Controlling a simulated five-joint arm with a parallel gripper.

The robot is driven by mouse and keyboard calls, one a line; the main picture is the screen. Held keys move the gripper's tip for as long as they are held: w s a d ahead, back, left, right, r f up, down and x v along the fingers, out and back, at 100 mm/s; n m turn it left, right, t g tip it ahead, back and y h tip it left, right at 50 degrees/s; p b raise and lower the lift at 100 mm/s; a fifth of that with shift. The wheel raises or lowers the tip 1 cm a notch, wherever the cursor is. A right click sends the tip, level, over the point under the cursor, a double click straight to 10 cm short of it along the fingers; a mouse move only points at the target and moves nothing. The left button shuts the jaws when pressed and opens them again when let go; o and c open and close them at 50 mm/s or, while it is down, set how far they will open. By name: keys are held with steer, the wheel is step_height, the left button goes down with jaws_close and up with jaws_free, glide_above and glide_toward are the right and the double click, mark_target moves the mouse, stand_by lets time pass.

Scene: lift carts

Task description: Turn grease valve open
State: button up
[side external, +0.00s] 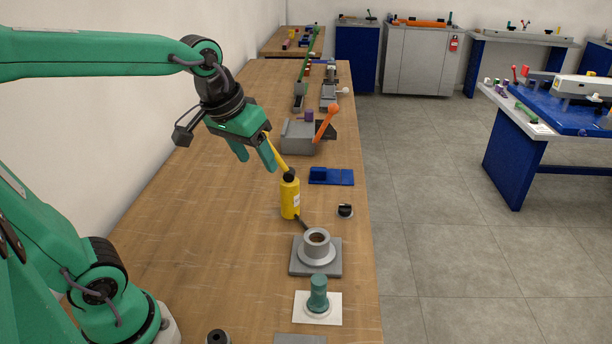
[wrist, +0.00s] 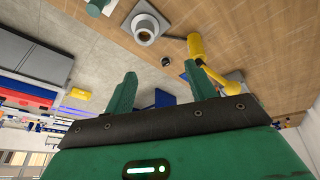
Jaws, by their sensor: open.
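A yellow grease cylinder (side external: 290,197) stands upright on the wooden bench, with a black top and a yellow lever (side external: 278,151) slanting up to the left. It also shows in the wrist view (wrist: 195,46). A small round black knob (side external: 345,211) sits to its right near the bench edge; it also shows in the wrist view (wrist: 165,61). I cannot tell which part is the grease valve. My gripper (side external: 256,158) is open and empty above the bench, close to the lever's upper end in the side view. Its two fingers also show in the wrist view (wrist: 159,73).
A grey cup-shaped fitting (side external: 317,246) on a square plate and a green knob (side external: 318,292) on a white plate stand in front. A blue bracket (side external: 331,176) and a grey block with an orange lever (side external: 326,124) stand behind. Bare bench (side external: 190,235) lies left.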

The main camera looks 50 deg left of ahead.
steer(key=w+n+g, duration=0.1)
steer(key=w+n, duration=0.1)
steer(key=w, duration=0.7)
steer(key=n+g, duration=0.3)
steer(key=n, duration=0.3)
glide_above(345, 205)
step_height(345, 205, down, 18)
steer(key=shift+s+f, duration=0.1)
steer(key=shift+f+n, duration=0.3)
steer(key=shift+f, duration=0.15)
steer(key=shift+f, duration=3.8)
